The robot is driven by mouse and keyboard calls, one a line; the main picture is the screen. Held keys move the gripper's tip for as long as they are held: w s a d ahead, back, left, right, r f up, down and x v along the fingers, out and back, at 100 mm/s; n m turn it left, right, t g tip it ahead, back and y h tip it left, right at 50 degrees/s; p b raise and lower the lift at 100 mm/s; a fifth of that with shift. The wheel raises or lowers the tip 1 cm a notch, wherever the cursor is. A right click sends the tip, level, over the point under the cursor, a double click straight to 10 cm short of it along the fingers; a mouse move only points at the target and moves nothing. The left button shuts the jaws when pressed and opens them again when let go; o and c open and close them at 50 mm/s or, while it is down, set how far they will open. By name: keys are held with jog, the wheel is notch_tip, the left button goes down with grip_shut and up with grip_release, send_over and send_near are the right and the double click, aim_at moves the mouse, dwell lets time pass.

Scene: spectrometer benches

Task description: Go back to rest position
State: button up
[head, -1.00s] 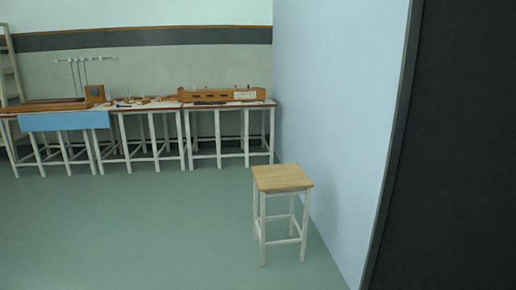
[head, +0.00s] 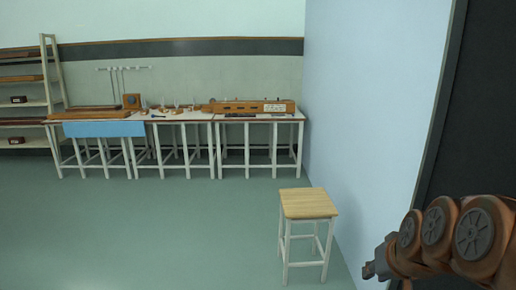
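My arm has come into the head view at the lower right, with its orange-brown joints showing. My gripper (head: 372,270) is at the left end of the arm, grey and small in the picture. It is in front of the blue-white wall panel, to the right of the stool. I cannot make out its fingers clearly, so I cannot tell whether it is open or shut. I see nothing clearly held in it.
A wooden-topped stool (head: 308,204) stands on the green floor left of the wall panel (head: 375,100). Benches (head: 205,117) with wooden instruments line the back wall. A shelf rack (head: 50,75) stands at the far left. The floor at left and centre is clear.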

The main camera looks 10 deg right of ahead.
jog(key=s+a+r+n+g+y+p, duration=0.1)
jog(key=s+a+r+n+g+p, duration=0.2)
jog(key=s+a+g+p, duration=0.5)
jog(key=s+a+n+p, duration=0.1)
jog(key=s+a+p, duration=0.1)
jog(key=s+a, duration=0.4)
jog(key=shift+s+a+p, duration=0.3)
jog(key=shift+s, duration=1.05)
